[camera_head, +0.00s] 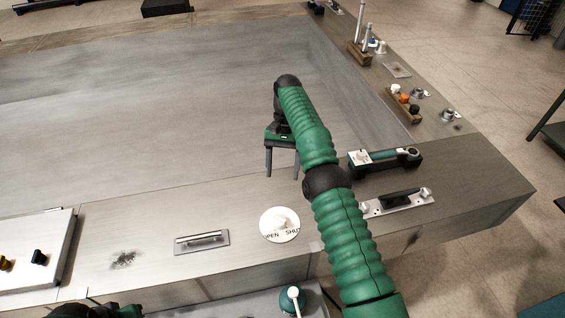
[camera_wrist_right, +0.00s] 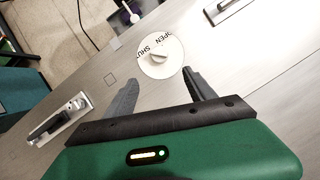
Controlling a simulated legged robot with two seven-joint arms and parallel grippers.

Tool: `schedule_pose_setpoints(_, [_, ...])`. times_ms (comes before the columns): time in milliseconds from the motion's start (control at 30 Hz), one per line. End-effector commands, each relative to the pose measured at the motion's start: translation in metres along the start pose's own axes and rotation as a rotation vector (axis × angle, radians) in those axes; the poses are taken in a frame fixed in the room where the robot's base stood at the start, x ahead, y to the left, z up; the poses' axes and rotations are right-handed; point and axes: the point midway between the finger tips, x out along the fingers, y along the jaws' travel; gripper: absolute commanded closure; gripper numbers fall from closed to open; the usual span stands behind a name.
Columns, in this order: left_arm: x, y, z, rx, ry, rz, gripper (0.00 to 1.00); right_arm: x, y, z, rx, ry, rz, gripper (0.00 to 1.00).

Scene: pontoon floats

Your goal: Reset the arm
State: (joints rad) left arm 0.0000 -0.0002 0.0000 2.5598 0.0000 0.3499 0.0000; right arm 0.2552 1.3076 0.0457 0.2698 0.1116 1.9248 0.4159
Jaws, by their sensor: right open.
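My right arm, in green ribbed sleeves, reaches up and forward over the metal bench in the head view. Its gripper (camera_head: 282,160) hangs above the bench, fingers pointing down, behind the white round dial (camera_head: 274,234) marked OPEN and SHUT. In the right wrist view the gripper (camera_wrist_right: 160,90) is open and its two grey fingers are apart with nothing between them. The dial (camera_wrist_right: 160,57) shows beyond the fingertips, apart from them. At the bottom left of the head view a dark and green piece of my left arm shows; the left gripper cannot be made out.
A metal handle plate (camera_head: 202,241) lies left of the dial. A black-handled latch (camera_head: 398,201) and a teal tool in a black holder (camera_head: 384,160) sit to the right. A white panel with knobs (camera_head: 38,250) is at left. The recessed middle of the bench (camera_head: 170,90) is clear.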

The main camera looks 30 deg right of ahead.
Motion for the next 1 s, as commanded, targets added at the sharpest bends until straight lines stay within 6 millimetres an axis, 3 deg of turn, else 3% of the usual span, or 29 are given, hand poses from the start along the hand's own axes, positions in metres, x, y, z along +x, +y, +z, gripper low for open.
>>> schedule_pose_setpoints(400, [0.001, 0.0, 0.001, 0.0, -0.001, 0.0, 1.0, 0.001, -0.001, 0.0, -0.003, 0.003, 0.0, 0.37])
schedule_pose_setpoints(633, [0.001, 0.0, 0.0, 0.0, -0.001, 0.0, 1.0, -0.007, -0.022, 0.01, -0.093, 0.103, 0.003, 0.37])
schedule_pose_setpoints(800, [0.001, 0.0, 0.0, 0.0, 0.0, 0.0, 1.0, 0.001, -0.03, 0.042, -0.221, 0.235, 0.013, 0.37])
schedule_pose_setpoints(1000, [0.001, 0.0, 0.0, 0.0, 0.0, 0.0, 1.0, 0.031, -0.012, 0.102, -0.379, 0.385, 0.031, 0.37])
